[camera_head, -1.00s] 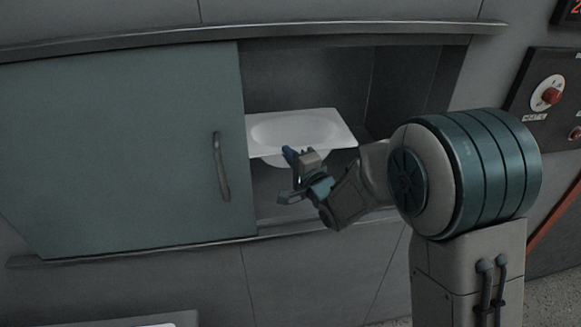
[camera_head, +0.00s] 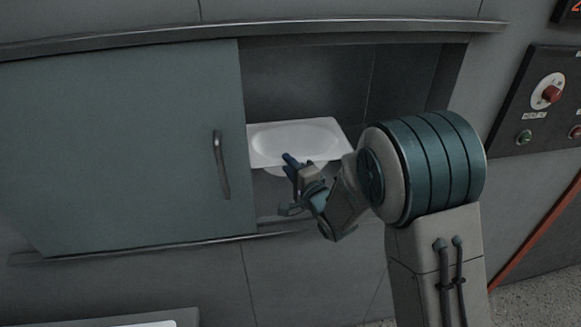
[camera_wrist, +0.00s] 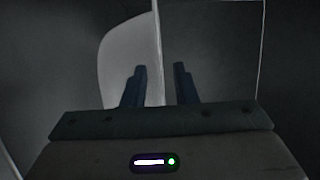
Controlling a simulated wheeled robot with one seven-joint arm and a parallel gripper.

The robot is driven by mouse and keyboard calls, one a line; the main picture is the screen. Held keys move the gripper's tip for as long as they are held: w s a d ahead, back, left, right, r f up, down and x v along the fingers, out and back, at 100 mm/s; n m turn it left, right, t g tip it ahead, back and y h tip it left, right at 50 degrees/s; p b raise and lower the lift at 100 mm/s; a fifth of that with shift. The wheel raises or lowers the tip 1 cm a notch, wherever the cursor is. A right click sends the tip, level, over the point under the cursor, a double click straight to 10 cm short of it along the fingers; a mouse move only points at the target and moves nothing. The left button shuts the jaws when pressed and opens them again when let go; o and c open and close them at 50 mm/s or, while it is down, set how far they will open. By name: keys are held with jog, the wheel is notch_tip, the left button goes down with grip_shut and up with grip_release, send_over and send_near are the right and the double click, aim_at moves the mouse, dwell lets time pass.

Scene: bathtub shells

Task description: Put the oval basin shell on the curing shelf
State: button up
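The oval basin shell (camera_head: 270,148) is white, with a flat rim and an oval hollow. It is inside the cabinet recess, right of the teal sliding door, hollow side up. Its bowl bulges below the rim. The wrist view shows the shell (camera_wrist: 128,50) nearly edge-on. My gripper (camera_wrist: 160,83) has its fingers apart, one on each side of the thin rim, with gaps visible. In the head view my gripper (camera_head: 290,183) is at the shell's front edge and hides part of it. The curing shelf appears to be this recess (camera_head: 270,202); contact beneath the bowl is unclear.
The teal sliding door (camera_head: 110,150) with its handle (camera_head: 221,165) closes the left part of the cabinet and overlaps the shell's left edge in view. A control panel (camera_head: 540,105) is on the right wall. A pale surface (camera_head: 140,318) shows at the bottom left.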

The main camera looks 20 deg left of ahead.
jog(key=b+v, duration=0.2)
jog(key=v, duration=1)
jog(key=w+d+n+g+h, duration=0.1)
jog(key=d+n+g+h, duration=0.15)
jog(key=d+h, duration=1.3)
jog(key=s+d+r+n+g+y, duration=0.1)
jog(key=s+d+n+g, duration=0.4)
jog(key=s+d, duration=0.9)
jog(key=s+g, duration=0.1)
jog(key=s, duration=0.2)
jog(key=shift+s+a+r+y, duration=0.1)
jog(key=shift+r+y, duration=0.05)
jog(key=shift+y, duration=0.1)
